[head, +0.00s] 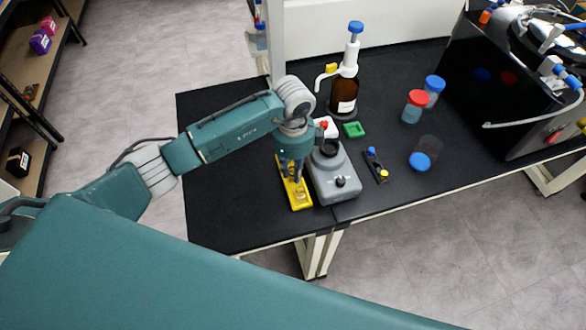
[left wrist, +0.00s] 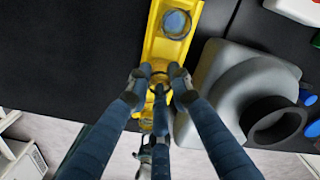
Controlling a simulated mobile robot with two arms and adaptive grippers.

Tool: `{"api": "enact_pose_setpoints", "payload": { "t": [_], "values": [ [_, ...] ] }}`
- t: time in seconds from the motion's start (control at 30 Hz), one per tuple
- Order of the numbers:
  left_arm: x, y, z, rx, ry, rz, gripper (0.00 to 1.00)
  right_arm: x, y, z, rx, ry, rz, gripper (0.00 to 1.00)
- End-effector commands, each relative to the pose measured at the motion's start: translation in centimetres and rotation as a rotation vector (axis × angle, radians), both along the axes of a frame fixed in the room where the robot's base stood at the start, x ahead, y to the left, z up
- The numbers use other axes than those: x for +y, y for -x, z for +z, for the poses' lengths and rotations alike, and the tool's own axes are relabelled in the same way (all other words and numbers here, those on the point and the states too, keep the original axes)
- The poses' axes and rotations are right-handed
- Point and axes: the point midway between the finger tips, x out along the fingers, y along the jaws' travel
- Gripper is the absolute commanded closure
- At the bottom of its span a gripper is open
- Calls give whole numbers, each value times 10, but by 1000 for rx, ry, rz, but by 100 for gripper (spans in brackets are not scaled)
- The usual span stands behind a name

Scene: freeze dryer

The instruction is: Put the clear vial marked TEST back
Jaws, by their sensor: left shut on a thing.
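A yellow rack (head: 303,206) lies on the black bench; it also shows in the left wrist view (left wrist: 154,48). My left gripper (head: 293,178) points down over the rack. In the left wrist view its fingers (left wrist: 158,82) are closed together over the rack's middle, shut on a small clear vial that they mostly hide. I cannot read a TEST mark, nor tell whether the vial's base is in a hole. A round blue-grey piece (left wrist: 175,22) sits in the rack's far end. My right gripper is not in view.
A grey mixer (head: 335,178) with a dark cup stands close to the right of the rack. Behind are a brown dispenser bottle (head: 344,93) and a green block (head: 353,129). Red-capped (head: 415,105) and blue-capped (head: 433,88) jars stand farther right. The bench left of the rack is clear.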

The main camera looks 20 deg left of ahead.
Motion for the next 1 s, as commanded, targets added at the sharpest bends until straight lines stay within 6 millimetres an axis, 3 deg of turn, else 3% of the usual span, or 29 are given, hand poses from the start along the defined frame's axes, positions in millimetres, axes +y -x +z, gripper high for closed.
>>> {"api": "enact_pose_setpoints", "payload": {
  "t": [0.03,0.1,0.13,0.53,1.0],
  "values": [
    [0,0,-1,0,0,0,76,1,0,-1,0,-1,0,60],
    [0,0,-1,0,0,0,62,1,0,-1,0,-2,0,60],
    [0,0,-1,0,0,0,61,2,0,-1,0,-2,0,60],
    [0,-1,9,-3,1,-1,61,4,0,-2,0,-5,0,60],
    [0,-1,100,-4,0,-2,61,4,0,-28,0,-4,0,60]
  ]
}}
